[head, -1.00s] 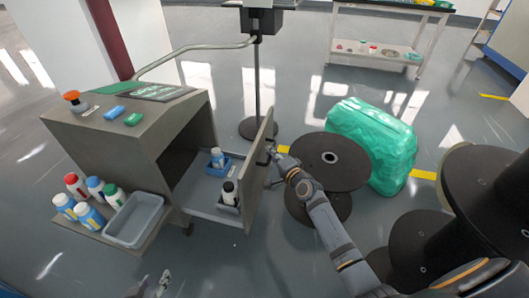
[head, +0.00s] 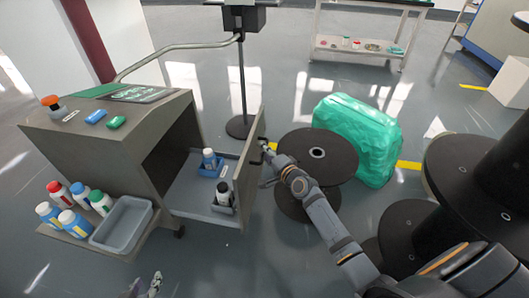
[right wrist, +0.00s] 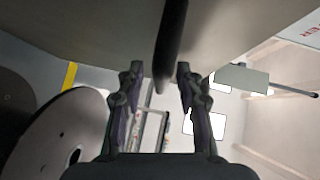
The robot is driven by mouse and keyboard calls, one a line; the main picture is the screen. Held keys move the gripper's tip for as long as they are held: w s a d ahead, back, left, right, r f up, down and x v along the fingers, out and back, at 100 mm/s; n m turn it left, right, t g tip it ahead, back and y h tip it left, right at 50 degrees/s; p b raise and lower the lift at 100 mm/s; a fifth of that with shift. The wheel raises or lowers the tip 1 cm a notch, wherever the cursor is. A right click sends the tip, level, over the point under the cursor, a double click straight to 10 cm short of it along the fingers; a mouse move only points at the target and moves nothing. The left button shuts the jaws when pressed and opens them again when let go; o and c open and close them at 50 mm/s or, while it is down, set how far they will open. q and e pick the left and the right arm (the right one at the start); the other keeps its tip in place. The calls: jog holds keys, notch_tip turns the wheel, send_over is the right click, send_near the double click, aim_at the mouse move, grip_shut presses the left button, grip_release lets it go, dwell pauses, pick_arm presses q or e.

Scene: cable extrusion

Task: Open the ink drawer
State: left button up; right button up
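The ink drawer (head: 196,202) stands pulled out of the grey cabinet (head: 90,150), with a white-capped blue bottle (head: 209,160) and a dark-capped bottle (head: 223,193) inside. My right gripper (head: 266,165) is at the outer side of the drawer's front panel (head: 249,165), by the handle. In the right wrist view, the dark handle bar (right wrist: 171,45) passes between the tips of my right gripper (right wrist: 160,70); the fingers are apart, with a gap visible, so it looks open around the bar. My left gripper (head: 152,283) shows only partly at the bottom edge; its fingers are unclear.
A shelf with several bottles and a grey bin (head: 122,225) juts from the cabinet's front. A dark spool (head: 317,155) stands right of the drawer, and a green wrapped bundle (head: 362,138) behind it. Larger dark spools (head: 470,175) are at the right. A stand pole (head: 242,90) rises behind.

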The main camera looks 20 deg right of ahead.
jog(key=v, duration=1.2)
dwell(0.3)
